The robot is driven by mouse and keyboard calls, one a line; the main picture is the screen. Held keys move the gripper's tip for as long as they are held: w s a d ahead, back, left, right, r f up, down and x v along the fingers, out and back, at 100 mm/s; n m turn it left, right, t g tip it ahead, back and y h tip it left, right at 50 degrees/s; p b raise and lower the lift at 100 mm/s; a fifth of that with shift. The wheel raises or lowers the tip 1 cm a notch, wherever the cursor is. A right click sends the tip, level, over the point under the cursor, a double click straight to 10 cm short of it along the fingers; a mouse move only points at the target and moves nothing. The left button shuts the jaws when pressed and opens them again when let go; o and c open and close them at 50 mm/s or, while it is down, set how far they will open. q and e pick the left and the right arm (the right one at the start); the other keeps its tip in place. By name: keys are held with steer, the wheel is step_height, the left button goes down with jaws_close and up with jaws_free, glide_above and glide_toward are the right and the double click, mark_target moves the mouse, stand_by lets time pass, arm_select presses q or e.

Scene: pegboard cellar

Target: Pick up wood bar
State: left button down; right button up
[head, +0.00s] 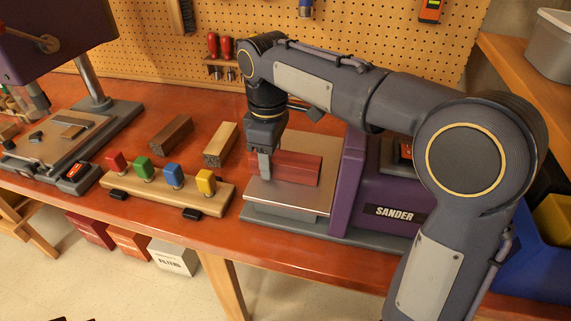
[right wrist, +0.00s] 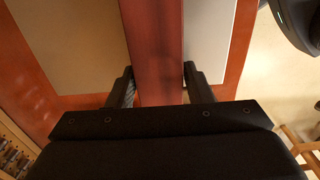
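A dark red wood bar (head: 298,169) lies on the metal table of the sander (head: 290,196). My right gripper (head: 265,165) points down at the bar's left end, with one finger visible in front of the bar. In the right wrist view, the bar (right wrist: 158,50) runs between the two fingers of the right gripper (right wrist: 158,86). The fingertips lie against both long sides, with no clear gap. The bar appears still on the table. My left gripper is not in view.
A dark brown bar (head: 171,134) and a pale bar (head: 220,145) lie left of the sander. A wooden rack with coloured blocks (head: 165,193) stands in front of them. A drill press (head: 93,84) is at left. A blue bin (head: 530,257) is at right.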

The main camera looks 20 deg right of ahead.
steer(key=c, duration=0.8)
steer(key=shift+o, duration=0.2)
steer(key=shift+r, duration=0.15)
